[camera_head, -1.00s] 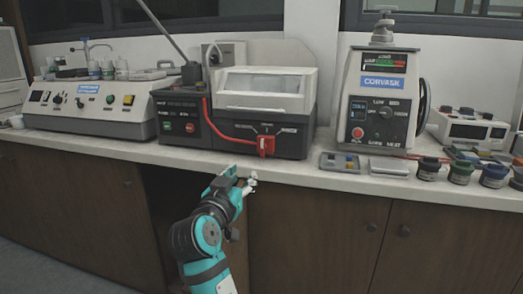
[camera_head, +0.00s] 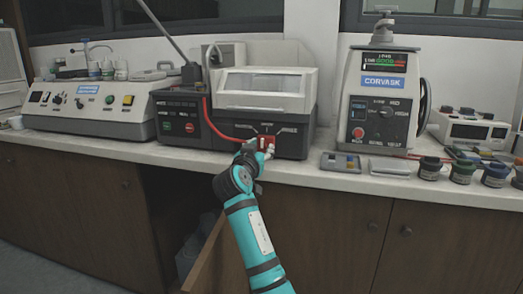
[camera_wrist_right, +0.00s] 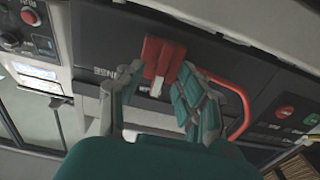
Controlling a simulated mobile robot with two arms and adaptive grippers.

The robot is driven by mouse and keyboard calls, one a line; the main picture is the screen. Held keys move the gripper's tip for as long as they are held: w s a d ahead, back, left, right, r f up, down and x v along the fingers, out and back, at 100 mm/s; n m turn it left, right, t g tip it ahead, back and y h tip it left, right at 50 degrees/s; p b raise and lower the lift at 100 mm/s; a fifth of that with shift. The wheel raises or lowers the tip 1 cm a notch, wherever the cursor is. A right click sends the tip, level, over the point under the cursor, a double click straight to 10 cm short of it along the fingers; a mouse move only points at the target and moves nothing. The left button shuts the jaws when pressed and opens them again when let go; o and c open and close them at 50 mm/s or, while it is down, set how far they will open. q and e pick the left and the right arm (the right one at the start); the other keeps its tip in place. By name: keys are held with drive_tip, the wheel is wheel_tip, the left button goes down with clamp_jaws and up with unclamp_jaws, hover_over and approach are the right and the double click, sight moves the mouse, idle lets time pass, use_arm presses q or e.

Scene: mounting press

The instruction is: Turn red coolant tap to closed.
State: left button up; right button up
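The red coolant tap (camera_head: 267,141) is on the lower front of the dark-based machine in the middle of the counter, with a red hose (camera_head: 228,132) running to it. In the right wrist view the tap (camera_wrist_right: 163,55) is a red block with a pale strip, lying just beyond the fingertips. My right gripper (camera_head: 258,147) is at the tap in the head view and partly covers it. In the right wrist view its two fingers (camera_wrist_right: 158,85) are spread on either side of the tap's near end. Whether they touch it, I cannot tell. My left gripper is not in view.
The cut-off machine's pale hood (camera_head: 265,85) is above the tap. A mounting press (camera_head: 380,100) stands to the right, a polisher (camera_head: 90,108) to the left. A grey tray (camera_head: 340,162) and several jars line the counter's right. A cabinet door (camera_head: 212,262) hangs open below.

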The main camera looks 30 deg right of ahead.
drive_tip(key=shift+w+d, duration=0.25)
clamp_jaws()
